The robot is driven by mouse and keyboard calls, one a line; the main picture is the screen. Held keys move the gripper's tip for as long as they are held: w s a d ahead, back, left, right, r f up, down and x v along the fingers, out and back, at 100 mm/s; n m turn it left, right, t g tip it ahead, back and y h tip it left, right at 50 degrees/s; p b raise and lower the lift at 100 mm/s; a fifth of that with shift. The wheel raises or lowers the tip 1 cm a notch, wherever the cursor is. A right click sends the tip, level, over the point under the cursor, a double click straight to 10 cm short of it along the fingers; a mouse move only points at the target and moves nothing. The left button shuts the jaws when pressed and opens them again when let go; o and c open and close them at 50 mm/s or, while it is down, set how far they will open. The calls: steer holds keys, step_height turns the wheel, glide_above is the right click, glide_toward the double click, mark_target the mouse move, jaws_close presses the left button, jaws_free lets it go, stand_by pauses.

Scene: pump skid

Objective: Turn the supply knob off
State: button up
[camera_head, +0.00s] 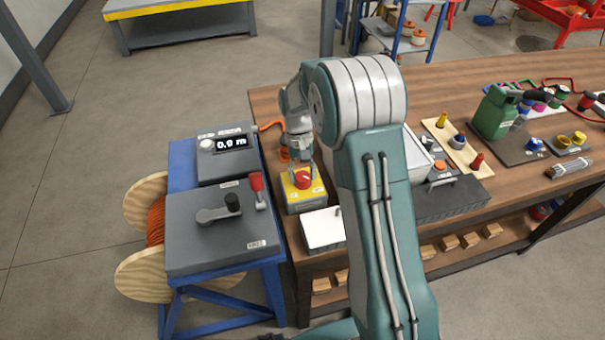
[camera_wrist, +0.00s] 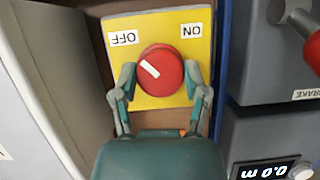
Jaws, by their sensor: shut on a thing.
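The supply knob (camera_wrist: 168,66) is a round red knob on a yellow plate (camera_wrist: 190,95) in the wrist view. The OFF label (camera_wrist: 124,38) and the ON label (camera_wrist: 191,31) appear upside down above it. The knob's white mark points to the upper left, toward the OFF label. My gripper (camera_wrist: 160,76) has one finger on each side of the knob and is shut on it. In the head view, the knob (camera_head: 303,181) sits on top of a yellow box (camera_head: 307,196) at the bench's left end, with my gripper (camera_head: 302,176) over it.
A grey box with a digital readout (camera_head: 231,142) and a grey box with a crank (camera_head: 218,214) stand on a blue stand left of the bench. A white-topped box (camera_head: 323,229) is close in front.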

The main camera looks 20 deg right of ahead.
steer(key=shift+w+n, duration=0.1)
steer(key=shift+n, duration=0.3)
steer(key=o, duration=1.1)
steer(key=shift+a, duration=0.1)
steer(key=shift+o, duration=0.2)
steer(key=v, duration=1.2)
steer(key=shift+a, duration=0.15)
